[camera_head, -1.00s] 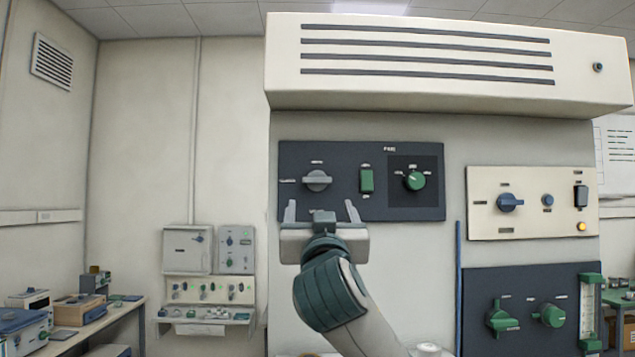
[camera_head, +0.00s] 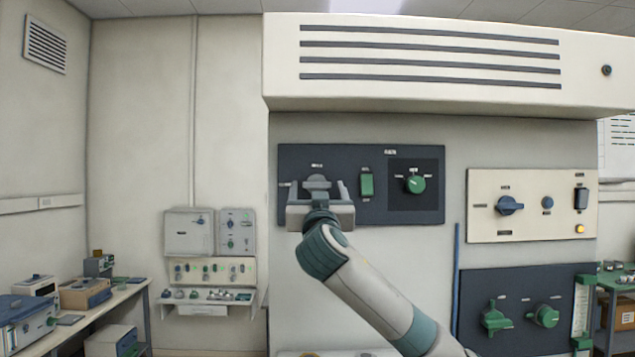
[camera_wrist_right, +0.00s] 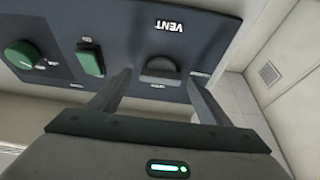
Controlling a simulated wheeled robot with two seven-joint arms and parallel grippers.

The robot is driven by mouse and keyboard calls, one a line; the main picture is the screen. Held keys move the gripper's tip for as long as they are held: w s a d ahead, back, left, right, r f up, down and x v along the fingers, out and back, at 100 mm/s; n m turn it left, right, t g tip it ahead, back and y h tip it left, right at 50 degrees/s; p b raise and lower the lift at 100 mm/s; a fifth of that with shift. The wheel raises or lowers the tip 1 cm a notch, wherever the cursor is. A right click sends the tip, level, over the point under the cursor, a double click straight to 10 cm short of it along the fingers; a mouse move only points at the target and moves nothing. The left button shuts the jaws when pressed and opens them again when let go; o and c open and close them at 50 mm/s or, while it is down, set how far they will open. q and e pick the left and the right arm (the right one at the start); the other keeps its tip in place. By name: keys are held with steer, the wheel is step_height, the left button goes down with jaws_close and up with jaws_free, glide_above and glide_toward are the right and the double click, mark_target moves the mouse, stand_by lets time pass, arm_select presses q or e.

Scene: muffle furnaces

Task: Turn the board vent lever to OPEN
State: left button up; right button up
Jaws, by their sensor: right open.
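The vent lever is a grey knob (camera_head: 317,183) on the left part of a dark panel (camera_head: 340,212) on the furnace front. It also shows in the right wrist view (camera_wrist_right: 160,68), below the printed word VENT. My right gripper (camera_head: 317,190) is open in front of the lever, with one finger on each side of it. In the right wrist view the lever lies between and beyond the two fingertips (camera_wrist_right: 158,80). I cannot tell whether a finger touches it. The gripper hides the lower part of the lever in the head view. My left gripper is not in view.
The same panel has a green rocker switch (camera_head: 367,184) and a green knob (camera_head: 415,184) to the right. A vented hood (camera_head: 430,95) overhangs above.

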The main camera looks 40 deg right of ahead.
steer(key=shift+w+d+r, duration=0.1)
steer(key=shift+w+d, duration=0.05)
steer(key=c, duration=1)
steer(key=shift+c, duration=0.2)
